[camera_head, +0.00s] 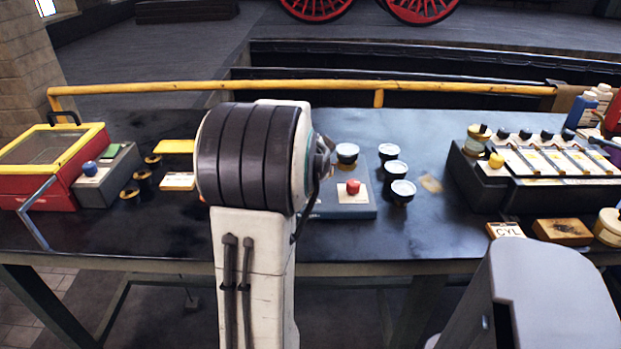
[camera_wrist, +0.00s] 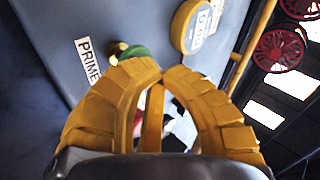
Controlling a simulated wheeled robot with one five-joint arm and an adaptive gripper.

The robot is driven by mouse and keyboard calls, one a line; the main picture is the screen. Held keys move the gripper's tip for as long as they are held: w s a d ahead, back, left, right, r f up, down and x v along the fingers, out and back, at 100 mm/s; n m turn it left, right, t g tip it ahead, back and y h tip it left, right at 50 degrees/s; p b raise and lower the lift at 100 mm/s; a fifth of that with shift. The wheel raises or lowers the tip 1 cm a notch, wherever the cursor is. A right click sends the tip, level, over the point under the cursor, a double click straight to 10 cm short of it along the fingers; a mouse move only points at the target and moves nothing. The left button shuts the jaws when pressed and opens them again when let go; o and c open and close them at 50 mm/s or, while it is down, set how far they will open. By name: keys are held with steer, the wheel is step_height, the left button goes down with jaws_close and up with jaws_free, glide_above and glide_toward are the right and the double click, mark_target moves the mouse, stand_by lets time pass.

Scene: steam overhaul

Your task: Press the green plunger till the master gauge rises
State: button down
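The green plunger (camera_wrist: 133,53) shows in the wrist view on a grey panel, beside a white label reading PRIME (camera_wrist: 88,60). It is just beyond the tip of my left finger, which partly covers it. My gripper (camera_wrist: 162,74) has yellow fingers whose tips meet, with nothing seen held between them. I cannot tell whether a finger touches the plunger. A round yellow-rimmed piece (camera_wrist: 196,26) with a partly readable label is on the same panel. I cannot tell whether it is the master gauge. In the head view my arm hides the gripper and the plunger.
A grey block with a red button (camera_head: 352,187) and several round gauges stand right of my arm on the dark bench (camera_head: 440,235). A red and yellow box (camera_head: 45,185) is at left. A yellow rail (camera_head: 300,86) runs along the back.

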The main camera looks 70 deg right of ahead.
steer(key=shift+a+f+b, duration=0.1)
steer(key=shift+f+b, duration=0.45)
steer(key=shift+f, duration=0.2)
stand_by(0.3)
steer(key=shift+r, duration=0.2)
stand_by(0.3)
steer(key=shift+r+p, duration=1.15)
steer(key=shift+r, duration=0.6)
steer(key=shift+r, duration=0.15)
steer(key=shift+r+p, duration=1.75)
steer(key=shift+r, duration=0.7)
